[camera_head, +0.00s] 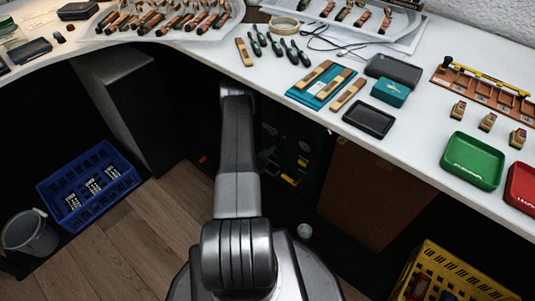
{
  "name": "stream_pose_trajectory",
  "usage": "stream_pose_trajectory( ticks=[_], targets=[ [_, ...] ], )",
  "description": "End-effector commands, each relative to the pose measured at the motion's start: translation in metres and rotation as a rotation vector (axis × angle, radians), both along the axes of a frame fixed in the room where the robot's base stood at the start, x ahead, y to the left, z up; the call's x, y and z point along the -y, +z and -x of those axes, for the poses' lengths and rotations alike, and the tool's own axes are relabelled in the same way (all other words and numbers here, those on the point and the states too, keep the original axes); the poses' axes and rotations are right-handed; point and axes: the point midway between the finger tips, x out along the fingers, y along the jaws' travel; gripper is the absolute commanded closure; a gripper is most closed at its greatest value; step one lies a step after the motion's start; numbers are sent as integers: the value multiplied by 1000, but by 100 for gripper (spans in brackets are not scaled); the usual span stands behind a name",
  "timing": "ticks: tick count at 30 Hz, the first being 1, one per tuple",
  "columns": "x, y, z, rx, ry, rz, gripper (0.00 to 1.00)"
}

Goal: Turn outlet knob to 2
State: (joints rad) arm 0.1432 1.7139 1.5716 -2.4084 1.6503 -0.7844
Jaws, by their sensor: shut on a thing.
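I cannot make out the outlet knob or any numbered scale. A dark green panel (305,160) stands in shadow under the bench, just right of my arm. It carries small round pale fittings and a yellow part (290,181), too small to identify. My arm rises through the middle of the view toward the bench's front edge and covers what lies behind it. My gripper does not show, so its place relative to the knob is hidden.
The white bench (410,110) holds several tools, a black tray (370,118), a green tray (472,161) and a red tray (521,186). A blue crate (90,185) and grey bucket (30,234) stand at left, a yellow crate (450,272) at lower right. Wooden floor (150,240) lies open left of me.

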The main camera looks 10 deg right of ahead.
Motion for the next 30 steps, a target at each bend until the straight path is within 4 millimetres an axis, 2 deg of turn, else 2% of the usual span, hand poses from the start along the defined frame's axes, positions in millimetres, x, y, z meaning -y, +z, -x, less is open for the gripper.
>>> stream_pose_trajectory(
  ticks=[9, 22, 23, 26, 30],
  targets=[
    [0, -1, 0, -73, 0, 55, 84],
    [0, -1, 0, -82, 0, 61, 84],
    [0, -1, 0, -82, 0, 61, 60],
    [0, -1, 0, -82, -1, 61, 40],
    [0, 0, 0, -81, 0, 61, 40]
  ],
)
